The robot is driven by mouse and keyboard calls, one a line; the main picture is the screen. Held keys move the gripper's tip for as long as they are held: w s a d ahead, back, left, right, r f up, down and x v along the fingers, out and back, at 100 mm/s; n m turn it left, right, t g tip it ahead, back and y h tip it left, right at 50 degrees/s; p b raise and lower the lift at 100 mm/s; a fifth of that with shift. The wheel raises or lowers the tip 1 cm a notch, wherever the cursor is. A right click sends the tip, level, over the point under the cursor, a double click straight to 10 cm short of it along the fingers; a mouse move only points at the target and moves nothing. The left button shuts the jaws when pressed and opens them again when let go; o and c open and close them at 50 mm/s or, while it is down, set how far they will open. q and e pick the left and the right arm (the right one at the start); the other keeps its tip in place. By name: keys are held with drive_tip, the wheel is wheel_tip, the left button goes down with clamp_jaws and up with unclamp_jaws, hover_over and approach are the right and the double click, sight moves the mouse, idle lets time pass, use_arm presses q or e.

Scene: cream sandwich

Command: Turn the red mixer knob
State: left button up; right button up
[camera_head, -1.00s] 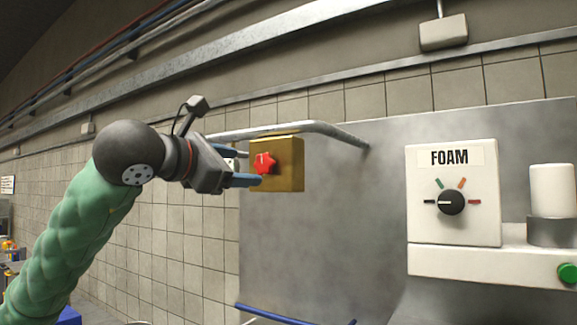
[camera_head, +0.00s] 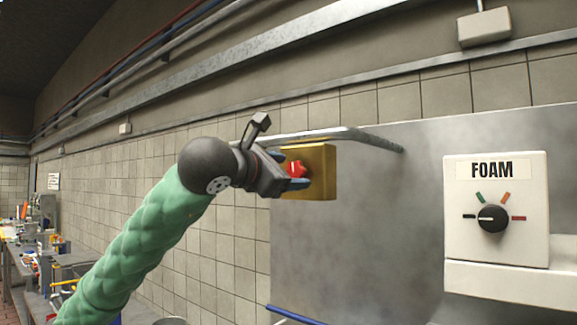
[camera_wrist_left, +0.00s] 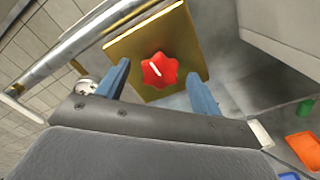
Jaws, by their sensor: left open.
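The red mixer knob (camera_head: 297,169) is star-shaped and sits on the face of a gold box (camera_head: 322,172). In the left wrist view the knob (camera_wrist_left: 159,70) carries a white pointer line tilted to the upper left, and the gold box (camera_wrist_left: 185,32) lies behind it. My left gripper (camera_head: 291,171) is at the knob from the left. In the left wrist view its two blue fingers (camera_wrist_left: 160,76) are open, one on each side of the knob, with a gap on both sides. My right gripper is not in view.
A metal rail (camera_head: 345,133) runs just above the gold box. A white FOAM panel (camera_head: 470,240) with a black dial (camera_head: 492,218) is on the right. A blue bar (camera_head: 295,314) is below. A cluttered counter (camera_head: 70,258) stands far left.

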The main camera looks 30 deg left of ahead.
use_arm(q)
drive_tip(key=shift+w+d, duration=0.1)
drive_tip(key=shift+w, duration=0.3)
drive_tip(key=shift+s, duration=0.1)
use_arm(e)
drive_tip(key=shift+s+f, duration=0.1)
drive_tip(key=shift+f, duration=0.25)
use_arm(q)
drive_tip(key=c, duration=1)
drive_tip(key=shift+f, duration=0.1)
